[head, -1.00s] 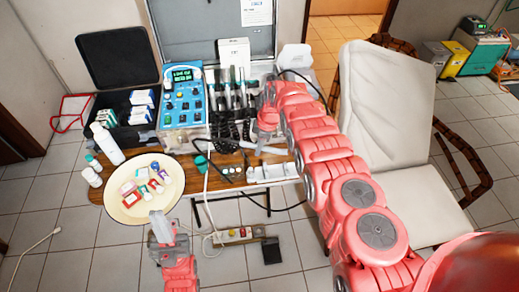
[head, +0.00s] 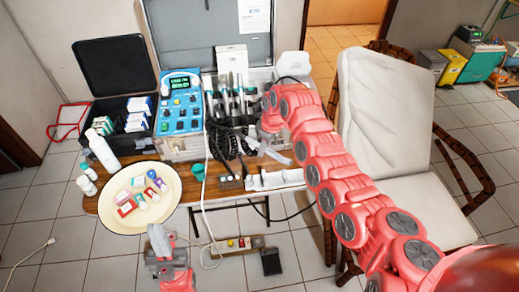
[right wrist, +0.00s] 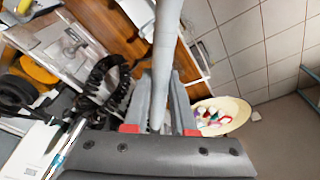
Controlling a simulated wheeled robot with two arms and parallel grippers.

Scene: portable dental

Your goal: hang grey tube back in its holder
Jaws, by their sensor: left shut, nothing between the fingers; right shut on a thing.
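My right gripper (right wrist: 160,100) is shut on a grey tube (right wrist: 168,35), which runs up between its two fingers in the right wrist view. In the head view my right forearm reaches over the front right of the open case, and its wrist covers most of the gripper. A pale grey piece of the tube (head: 278,156) shows just below it, above the table's front edge. Upright handpieces stand in a row of holders (head: 236,103) in the case, left of my right wrist. Which holder is the tube's own I cannot tell. My left gripper (head: 158,236) is shut and empty, below the plate.
A blue control unit (head: 181,105) stands left of the holders. Coiled black cords (right wrist: 103,78) lie close to the gripper. A white chair (head: 385,120) stands to the right.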

